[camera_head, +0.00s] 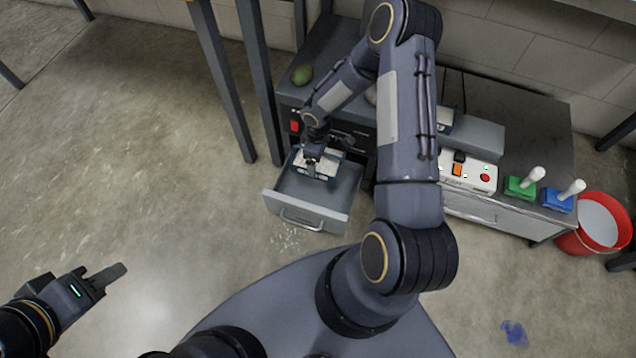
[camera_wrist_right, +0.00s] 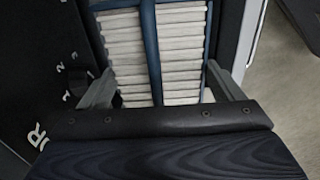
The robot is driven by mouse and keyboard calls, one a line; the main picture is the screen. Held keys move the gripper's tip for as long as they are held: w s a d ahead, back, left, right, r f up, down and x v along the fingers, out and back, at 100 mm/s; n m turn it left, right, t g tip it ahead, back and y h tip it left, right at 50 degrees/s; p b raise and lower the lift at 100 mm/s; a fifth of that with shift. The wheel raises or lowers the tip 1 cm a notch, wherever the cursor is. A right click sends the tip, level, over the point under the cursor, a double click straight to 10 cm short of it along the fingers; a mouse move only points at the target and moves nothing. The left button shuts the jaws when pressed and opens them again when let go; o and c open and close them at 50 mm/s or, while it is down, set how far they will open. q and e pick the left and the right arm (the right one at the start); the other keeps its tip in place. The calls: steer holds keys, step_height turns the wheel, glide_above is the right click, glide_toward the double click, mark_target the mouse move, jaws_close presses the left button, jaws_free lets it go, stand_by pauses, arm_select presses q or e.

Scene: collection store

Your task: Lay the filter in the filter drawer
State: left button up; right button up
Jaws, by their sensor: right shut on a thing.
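The filter (camera_head: 326,166), white pleats in a blue frame, is within the outline of the open filter drawer (camera_head: 318,212), towards its back. I cannot tell whether it touches the drawer floor. My right gripper (camera_head: 312,160) is shut on the filter from above. In the right wrist view the pleats and blue bars of the filter (camera_wrist_right: 180,55) lie between the two fingers of the right gripper (camera_wrist_right: 165,92). My left gripper (camera_head: 104,278) is empty, low over the floor at the lower left; its finger gap is not clear.
A control box (camera_head: 468,174) with a red button and green (camera_head: 521,187) and blue (camera_head: 558,199) handled items stand to the right. A red bucket (camera_head: 601,225) stands at far right. Dark posts (camera_head: 225,85) rise left of the drawer.

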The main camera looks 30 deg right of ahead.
step_height(320, 180, down, 15)
steer(key=b, duration=0.5)
steer(key=shift+f, duration=0.15)
steer(key=o, duration=0.6)
steer(key=shift+f, duration=0.1)
steer(key=shift+o, duration=1.4)
step_height(320, 180, up, 12)
steer(key=p, duration=0.7)
steer(key=shift+r+p, duration=0.2)
steer(key=shift+p, duration=0.2)
steer(key=shift+s, duration=0.1)
